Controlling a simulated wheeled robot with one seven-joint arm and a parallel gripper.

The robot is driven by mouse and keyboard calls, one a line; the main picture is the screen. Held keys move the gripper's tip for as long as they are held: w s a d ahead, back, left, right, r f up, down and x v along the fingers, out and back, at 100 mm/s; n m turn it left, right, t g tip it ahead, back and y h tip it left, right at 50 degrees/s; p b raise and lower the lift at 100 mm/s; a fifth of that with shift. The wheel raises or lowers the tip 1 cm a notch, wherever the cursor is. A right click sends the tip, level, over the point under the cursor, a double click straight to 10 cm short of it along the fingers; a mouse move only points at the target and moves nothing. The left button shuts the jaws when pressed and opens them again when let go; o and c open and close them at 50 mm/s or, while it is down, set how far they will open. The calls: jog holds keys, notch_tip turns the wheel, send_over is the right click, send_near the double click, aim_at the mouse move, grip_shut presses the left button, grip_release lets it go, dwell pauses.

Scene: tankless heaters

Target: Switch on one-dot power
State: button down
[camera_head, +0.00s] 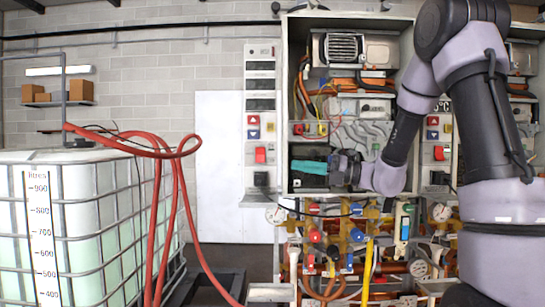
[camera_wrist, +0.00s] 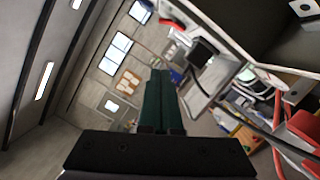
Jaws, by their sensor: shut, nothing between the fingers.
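A red switch (camera_head: 260,155) sits on the tall white control panel (camera_head: 260,95) left of the open heater cabinet. A second red switch (camera_head: 438,153) is on the similar panel right of that cabinet. Dot marks are too small to read, so I cannot tell which is one-dot. My gripper (camera_head: 303,167) is shut and empty, its teal fingers pointing left at the cabinet's lower left part, to the right of and slightly below the left red switch. In the wrist view, the closed green fingers (camera_wrist: 159,74) point away, apart from a red part (camera_wrist: 172,24) on a pale panel.
The open cabinet (camera_head: 285,110) holds wires and parts; pipes and valves (camera_head: 330,240) crowd below. A caged white tank (camera_head: 75,225) and red hoses (camera_head: 160,215) stand left. A black block (camera_wrist: 205,50) juts out right of my fingers. Space before the white door (camera_head: 218,150) looks clear.

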aim_at(256, 149)
jog(key=w+a+r, duration=0.3)
jog(key=w+a, duration=0.2)
jog(key=a, duration=0.4)
jog(key=shift+w+a, duration=0.15)
jog(key=shift+w, duration=0.25)
jog(key=shift+r, duration=0.2)
jog(key=shift+w+r+m, duration=0.15)
jog(key=shift+w+m, duration=0.05)
jog(key=shift+m, duration=0.2)
jog(key=shift+w+r, duration=0.1)
jog(key=shift+w, duration=0.05)
jog(key=shift+r+m, duration=0.1)
jog(key=shift+m, duration=0.3)
